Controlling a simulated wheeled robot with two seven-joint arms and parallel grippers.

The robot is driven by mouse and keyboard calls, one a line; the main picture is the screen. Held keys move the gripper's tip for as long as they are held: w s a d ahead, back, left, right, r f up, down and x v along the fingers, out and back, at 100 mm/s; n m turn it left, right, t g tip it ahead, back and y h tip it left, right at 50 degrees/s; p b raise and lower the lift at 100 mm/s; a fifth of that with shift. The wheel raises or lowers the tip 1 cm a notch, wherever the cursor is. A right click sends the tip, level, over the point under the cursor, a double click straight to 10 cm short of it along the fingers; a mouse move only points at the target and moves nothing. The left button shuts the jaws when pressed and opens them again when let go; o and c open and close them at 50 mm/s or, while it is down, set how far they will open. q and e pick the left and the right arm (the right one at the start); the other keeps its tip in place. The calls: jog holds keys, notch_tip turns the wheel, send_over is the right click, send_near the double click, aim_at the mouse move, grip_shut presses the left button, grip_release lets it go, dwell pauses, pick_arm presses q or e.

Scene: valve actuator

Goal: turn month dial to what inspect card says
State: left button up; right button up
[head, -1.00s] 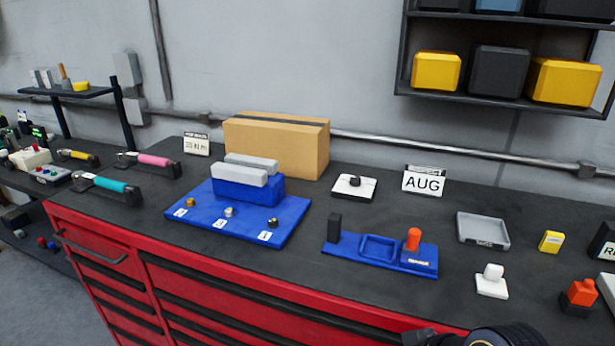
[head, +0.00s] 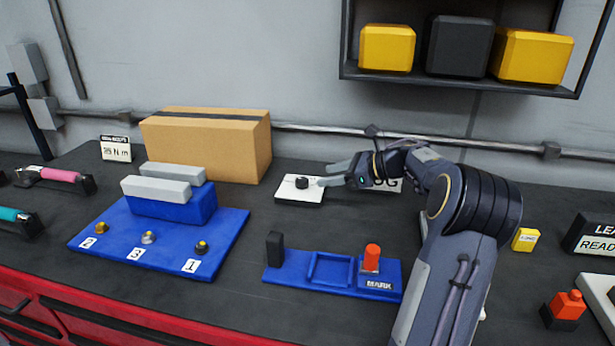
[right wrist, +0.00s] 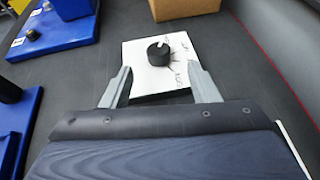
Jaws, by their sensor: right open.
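The month dial is a black round knob (head: 302,182) with a white pointer mark on a white square plate (head: 288,195). In the right wrist view the knob (right wrist: 158,53) is just ahead of my fingertips, with lines and small lettering on the plate (right wrist: 133,53) that I cannot read. My right gripper (head: 326,175) is open, its fingers reaching over the plate from the right; in the wrist view (right wrist: 159,68) they are on either side, short of the knob. The inspect card (head: 393,187) is mostly hidden behind my right arm. My left gripper is out of view.
A cardboard box (head: 205,150) stands behind and left of the dial. A blue numbered board (head: 115,245) lies at left. A blue tray marked MARK (head: 285,278) lies in front. A shelf (head: 460,85) hangs above on the wall.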

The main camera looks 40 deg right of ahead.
aim_at(305, 180)
jog(key=p+x, duration=0.1)
jog(key=x, duration=0.6)
jog(key=shift+w+a, duration=0.2)
